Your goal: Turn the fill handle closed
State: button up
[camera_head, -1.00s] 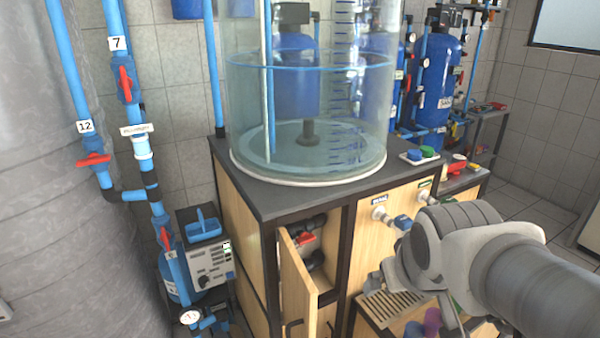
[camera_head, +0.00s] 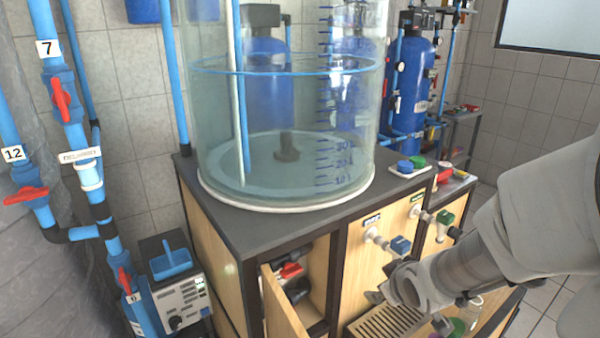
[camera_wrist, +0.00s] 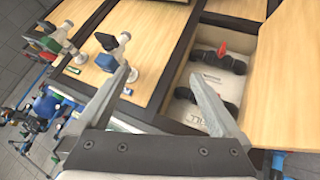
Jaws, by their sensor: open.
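A red handle (camera_head: 290,270) sits on a black valve inside the open compartment of the wooden cabinet. It also shows in the wrist view (camera_wrist: 223,49), above dark pipe fittings. I cannot read a fill label on it for certain. My gripper (camera_wrist: 163,75) is open and empty, with its two fingers spread apart. In the wrist view the fingers are left of and below the red handle, apart from it. In the head view my gripper is in front of the cabinet, right of the compartment, and its fingers are partly hidden by my arm.
The open compartment door (camera_head: 283,308) sticks out left of the opening. A blue tap (camera_head: 400,245) and a green tap (camera_head: 444,218) project from the cabinet front, above a slatted drip tray (camera_head: 385,322). A clear water tank (camera_head: 285,120) stands on top. Labelled pipes with red valves are left.

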jog(key=w+a+f+n+t+y+b, duration=0.1)
jog(key=w+a+f+n+y+b, duration=0.2)
jog(key=f, duration=0.7)
jog(key=m+t+y+b, duration=0.2)
jog(key=t+y+b, duration=0.4)
jog(key=b, duration=0.7)
send_near(294, 273)
jog(key=d, duration=0.1)
jog(key=s+d+y, duration=0.1)
jog(key=shift+s+d+f+g, duration=0.2)
jog(key=shift+s+d+g, duration=0.05)
jog(key=shift+d+g, duration=0.1)
jog(key=b+x, duration=0.1)
jog(key=x, duration=0.3)
jog(key=b+x, duration=0.1)
jog(key=x, duration=0.3)
jog(key=b+x, duration=0.1)
jog(key=x, duration=0.3)
jog(key=shift+a+r+b, duration=0.3)
jog(key=shift+a+b, duration=0.05)
jog(key=shift+b, duration=0.05)
